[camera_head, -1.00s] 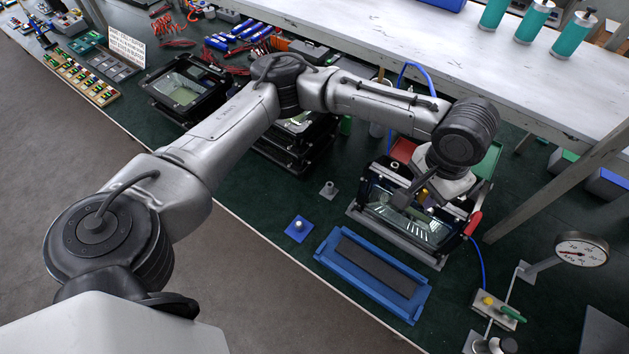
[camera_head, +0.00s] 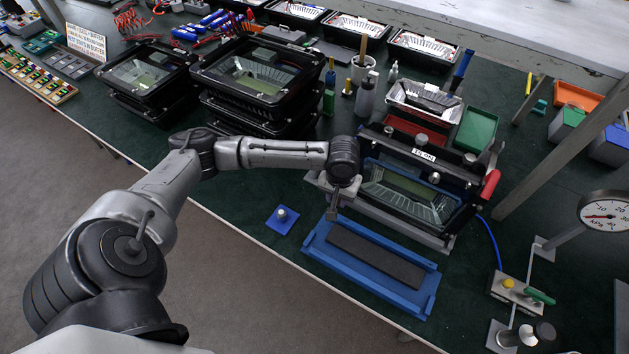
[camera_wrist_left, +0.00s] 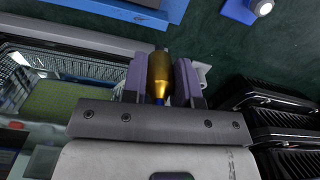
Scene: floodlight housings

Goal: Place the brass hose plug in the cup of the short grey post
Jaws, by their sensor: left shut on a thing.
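My left gripper (camera_head: 333,207) is shut on the brass hose plug (camera_wrist_left: 160,75), which sits between the two purple-grey fingers in the left wrist view. In the head view the plug is too small to tell at the fingers. The gripper hangs just left of the black floodlight housing, near the blue tray's back corner. The short grey post is mostly hidden behind my wrist and fingers; a pale plate edge (camera_wrist_left: 204,72) beside the fingers may be its base. Its cup is not visible, so I cannot tell whether the plug touches it. My right gripper is not in view.
A blue plate with a small knob (camera_head: 282,217) lies left of the gripper. The blue tray (camera_head: 318,248) with a dark pad is in front. The floodlight housing (camera_head: 415,190) stands close on the right. Stacked housings (camera_head: 255,80) are behind left. A gauge (camera_head: 605,214) stands at right.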

